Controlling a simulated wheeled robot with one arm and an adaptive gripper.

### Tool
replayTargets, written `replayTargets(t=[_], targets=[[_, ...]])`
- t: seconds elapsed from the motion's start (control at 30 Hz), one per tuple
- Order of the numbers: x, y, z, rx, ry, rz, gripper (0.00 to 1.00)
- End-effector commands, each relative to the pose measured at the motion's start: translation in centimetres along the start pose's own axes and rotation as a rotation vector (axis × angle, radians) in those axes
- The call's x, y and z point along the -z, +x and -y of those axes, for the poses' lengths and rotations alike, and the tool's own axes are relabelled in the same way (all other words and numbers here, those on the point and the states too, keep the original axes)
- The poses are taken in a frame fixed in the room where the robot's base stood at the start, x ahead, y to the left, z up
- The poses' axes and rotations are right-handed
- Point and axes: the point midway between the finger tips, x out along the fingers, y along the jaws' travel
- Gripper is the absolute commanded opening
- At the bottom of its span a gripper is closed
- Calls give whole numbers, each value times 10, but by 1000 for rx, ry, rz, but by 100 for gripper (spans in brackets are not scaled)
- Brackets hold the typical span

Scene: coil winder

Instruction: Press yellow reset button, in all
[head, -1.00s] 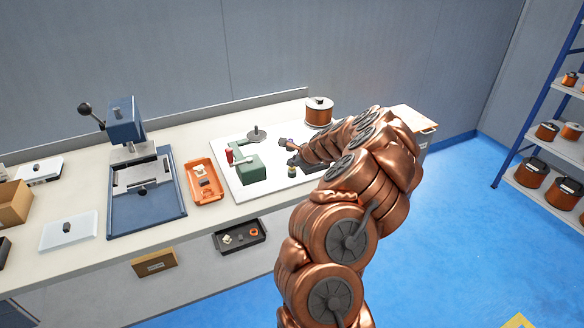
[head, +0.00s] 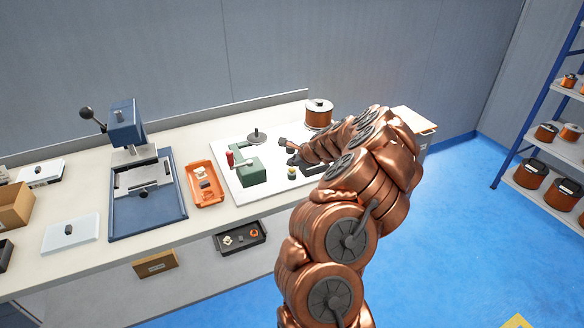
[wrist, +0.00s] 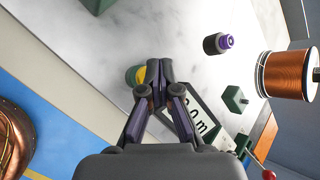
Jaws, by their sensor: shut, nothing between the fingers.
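The yellow reset button (wrist: 132,76) sits on a green base on the pale board, beside my gripper's tips in the wrist view. My gripper (wrist: 158,70) is shut and empty, its fingertips next to the button and partly covering it. I cannot tell whether they touch it. In the head view the button (head: 292,172) shows as a small yellow spot near the board's front edge, with my dark gripper (head: 297,160) just behind it. My arm hides part of the board there.
A purple-topped dark knob (wrist: 220,43), a small green block (wrist: 235,99), a counter display (wrist: 198,122) and a copper wire spool (wrist: 285,76) stand near my gripper. A green winder with a red handle (head: 230,158) and an orange tray (head: 206,183) are to the left.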

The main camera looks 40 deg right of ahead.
Motion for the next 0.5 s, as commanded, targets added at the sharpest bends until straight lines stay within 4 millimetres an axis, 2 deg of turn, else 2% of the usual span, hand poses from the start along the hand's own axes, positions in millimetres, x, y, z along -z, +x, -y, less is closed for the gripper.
replayTargets(t=[0.5], targets=[[-4,-6,4,0,-1,0,0]])
